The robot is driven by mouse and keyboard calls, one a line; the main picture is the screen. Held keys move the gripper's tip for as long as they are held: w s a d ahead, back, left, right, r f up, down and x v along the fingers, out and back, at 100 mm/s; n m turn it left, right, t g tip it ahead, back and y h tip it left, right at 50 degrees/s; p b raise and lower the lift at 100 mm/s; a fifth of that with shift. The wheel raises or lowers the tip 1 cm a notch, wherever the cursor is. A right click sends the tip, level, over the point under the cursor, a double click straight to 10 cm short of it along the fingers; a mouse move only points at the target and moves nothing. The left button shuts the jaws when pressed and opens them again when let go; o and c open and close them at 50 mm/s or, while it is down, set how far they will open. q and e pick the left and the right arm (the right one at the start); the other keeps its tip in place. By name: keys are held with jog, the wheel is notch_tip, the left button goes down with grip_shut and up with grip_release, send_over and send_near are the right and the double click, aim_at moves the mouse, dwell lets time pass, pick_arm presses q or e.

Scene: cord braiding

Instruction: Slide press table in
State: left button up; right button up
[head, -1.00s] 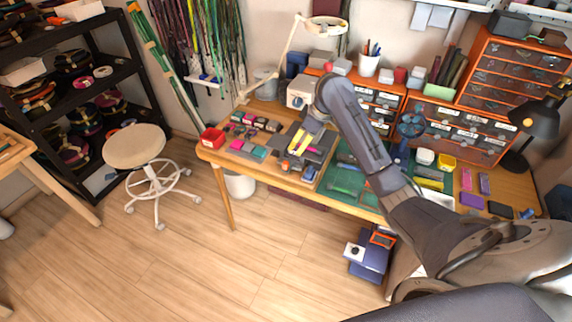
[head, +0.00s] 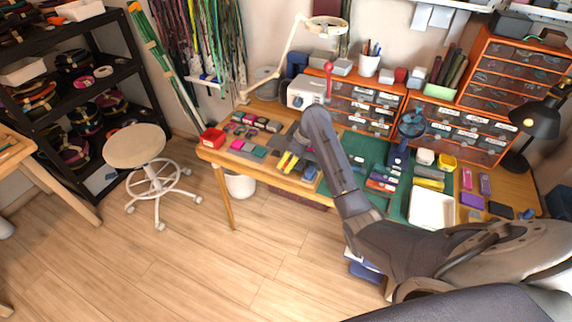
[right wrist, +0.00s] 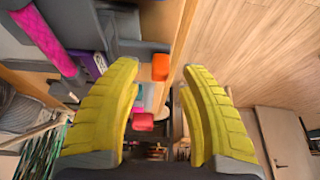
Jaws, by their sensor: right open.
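The press (head: 303,93) is a pale box-shaped machine with a red lever (head: 328,82) on its right side, at the back of the workbench. My right forearm and wrist cover the area in front of it, so I cannot make out the press table in the head view. My right gripper (head: 288,161) has yellow fingers and is over the bench near its front edge, in front of the press. In the right wrist view the gripper (right wrist: 161,68) is open with its fingers well apart. Grey machine-like parts (right wrist: 132,42) show beyond the left finger. My left gripper is not seen.
Small coloured pieces and a red box (head: 212,138) lie on the bench (head: 225,160) to the left. A green mat, a white tray (head: 432,208) and orange drawer units (head: 505,75) are to the right. A stool (head: 135,146) stands on open floor.

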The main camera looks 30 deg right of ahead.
jog(key=shift+x, duration=1.15)
jog(key=shift+c, duration=0.3)
grip_shut()
